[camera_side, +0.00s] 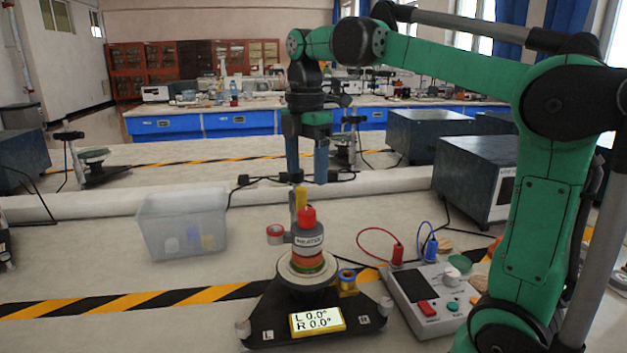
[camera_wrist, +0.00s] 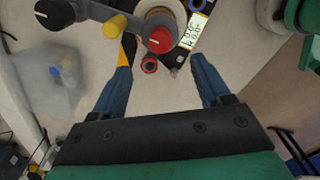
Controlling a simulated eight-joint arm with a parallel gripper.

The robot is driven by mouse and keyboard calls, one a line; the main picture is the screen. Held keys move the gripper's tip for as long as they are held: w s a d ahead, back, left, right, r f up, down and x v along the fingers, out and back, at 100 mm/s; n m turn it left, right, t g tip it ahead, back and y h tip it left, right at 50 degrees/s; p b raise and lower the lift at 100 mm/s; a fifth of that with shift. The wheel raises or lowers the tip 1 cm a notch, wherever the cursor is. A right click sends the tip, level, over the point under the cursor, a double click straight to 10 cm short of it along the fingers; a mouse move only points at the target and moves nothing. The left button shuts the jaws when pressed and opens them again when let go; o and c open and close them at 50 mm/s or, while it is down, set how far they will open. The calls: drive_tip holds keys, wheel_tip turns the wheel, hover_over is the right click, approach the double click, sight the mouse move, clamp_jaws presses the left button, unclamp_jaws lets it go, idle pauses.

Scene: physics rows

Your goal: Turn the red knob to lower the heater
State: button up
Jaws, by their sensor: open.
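The red knob (camera_side: 307,216) sits on top of the grey heater (camera_side: 308,240), whose label reads "HEATER". In the wrist view the red knob (camera_wrist: 160,40) has a white pointer line and lies near the top, between and slightly beyond my fingers. My gripper (camera_side: 307,181) hangs above the heater with its fingers pointing down, apart from the knob. The wrist view also shows my gripper (camera_wrist: 162,62) open and empty. A yellow knob (camera_side: 300,197) is just behind the red one.
A black base (camera_side: 270,315) carries the heater and a yellow display (camera_side: 317,321) reading L 0.0° and R 0.0°. A clear bin (camera_side: 182,222) stands to the left. A control box (camera_side: 430,297) with red and blue leads stands to the right. Bench in front of the bin is clear.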

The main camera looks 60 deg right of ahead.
sight(307, 211)
drive_tip(key=shift+f, duration=3.6)
clamp_jaws()
